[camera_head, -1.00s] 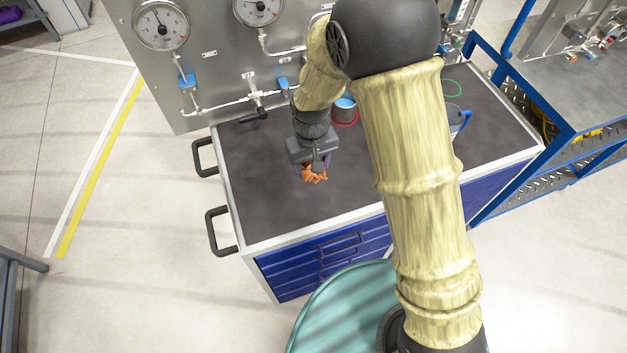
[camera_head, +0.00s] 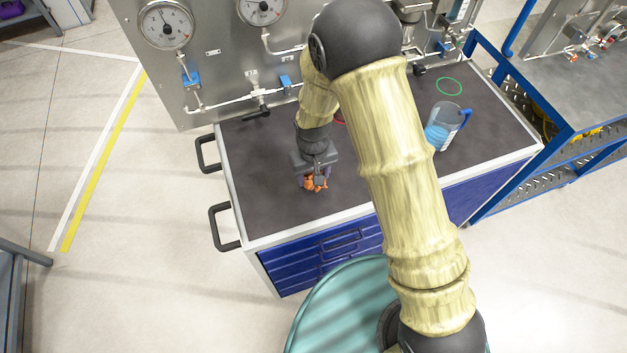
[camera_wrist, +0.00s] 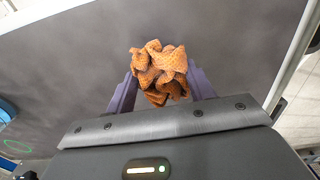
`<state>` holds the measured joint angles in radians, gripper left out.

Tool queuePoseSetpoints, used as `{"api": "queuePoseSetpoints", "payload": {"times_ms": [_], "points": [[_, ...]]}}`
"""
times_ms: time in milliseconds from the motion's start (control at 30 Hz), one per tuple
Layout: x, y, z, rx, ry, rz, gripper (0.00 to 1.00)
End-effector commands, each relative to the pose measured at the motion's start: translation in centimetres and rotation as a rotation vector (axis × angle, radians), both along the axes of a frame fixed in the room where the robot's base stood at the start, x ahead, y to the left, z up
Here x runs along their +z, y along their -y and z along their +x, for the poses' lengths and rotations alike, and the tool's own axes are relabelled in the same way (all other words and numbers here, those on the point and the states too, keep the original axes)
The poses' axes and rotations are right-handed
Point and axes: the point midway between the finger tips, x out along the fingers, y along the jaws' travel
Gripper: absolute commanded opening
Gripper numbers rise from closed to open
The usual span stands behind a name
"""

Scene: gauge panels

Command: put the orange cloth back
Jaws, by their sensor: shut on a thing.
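The orange cloth (camera_head: 316,184) is a crumpled bundle between the fingers of my gripper (camera_head: 315,177), over the left part of the dark cart top (camera_head: 265,190). In the wrist view the cloth (camera_wrist: 160,70) is bunched between the two purple fingertips (camera_wrist: 160,88) and bulges out past them. My gripper is shut on it. Whether the cloth touches the cart top or hangs just above it is hard to tell.
A clear jug with blue contents and a blue handle (camera_head: 443,128) stands on the right of the cart top. A green ring (camera_head: 449,86) lies behind it. A red ring (camera_head: 340,118) is mostly hidden by my arm. A gauge panel (camera_head: 215,60) rises behind. The cart's front left is clear.

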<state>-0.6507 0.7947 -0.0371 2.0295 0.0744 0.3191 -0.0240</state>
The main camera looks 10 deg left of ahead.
Motion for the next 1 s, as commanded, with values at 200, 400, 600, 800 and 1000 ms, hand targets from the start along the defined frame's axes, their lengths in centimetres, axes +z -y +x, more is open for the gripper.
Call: {"api": "queuePoseSetpoints", "payload": {"times_ms": [200,400,600,800,1000], "points": [[-1.0,0.1,-0.1,0.000,-0.003,-0.002,0.29],[-3.4,0.1,-0.1,0.001,-0.003,-0.003,0.29],[-4.2,0.0,0.0,0.001,0.001,0.001,0.29],[-4.4,0.0,0.0,0.001,0.000,0.000,0.29],[-4.4,0.0,0.0,0.000,0.000,0.000,0.75]]}}
